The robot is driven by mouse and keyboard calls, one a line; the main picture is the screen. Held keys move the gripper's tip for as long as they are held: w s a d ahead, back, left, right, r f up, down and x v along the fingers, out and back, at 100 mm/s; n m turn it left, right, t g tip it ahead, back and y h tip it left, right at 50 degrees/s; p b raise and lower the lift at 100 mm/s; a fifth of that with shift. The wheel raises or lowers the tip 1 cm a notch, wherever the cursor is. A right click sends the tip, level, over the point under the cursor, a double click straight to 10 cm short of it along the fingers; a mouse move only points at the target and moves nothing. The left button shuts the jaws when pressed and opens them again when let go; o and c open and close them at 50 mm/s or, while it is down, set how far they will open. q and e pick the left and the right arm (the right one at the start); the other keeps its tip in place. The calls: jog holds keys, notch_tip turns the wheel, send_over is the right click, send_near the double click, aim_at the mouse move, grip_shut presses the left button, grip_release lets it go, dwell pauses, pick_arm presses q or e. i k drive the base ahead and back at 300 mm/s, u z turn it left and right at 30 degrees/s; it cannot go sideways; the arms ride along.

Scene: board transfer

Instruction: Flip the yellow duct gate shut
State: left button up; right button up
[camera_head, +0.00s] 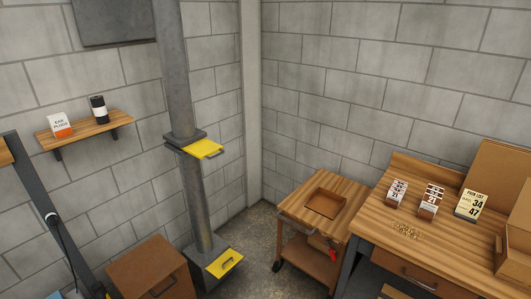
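A grey vertical duct (172,70) runs down the wall left of the corner. At its middle collar, a yellow duct gate (203,148) with a dark handle sticks out toward the right and front. A second yellow plate (224,263) with a dark handle shows at the duct's foot, also projecting to the right and front. How far either plate sits inside its slot cannot be told. Neither of my grippers shows in this view.
A wooden shelf (85,133) hangs left of the duct. A brown cabinet (150,272) stands low beside it. A wheeled wooden cart (338,228) and a workbench (460,245) with cards stand at right. Some floor between duct and cart is clear.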

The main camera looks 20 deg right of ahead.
aim_at(202, 148)
jog(key=z, duration=0.65)
jog(key=i, duration=1.25)
jog(key=u, duration=0.2)
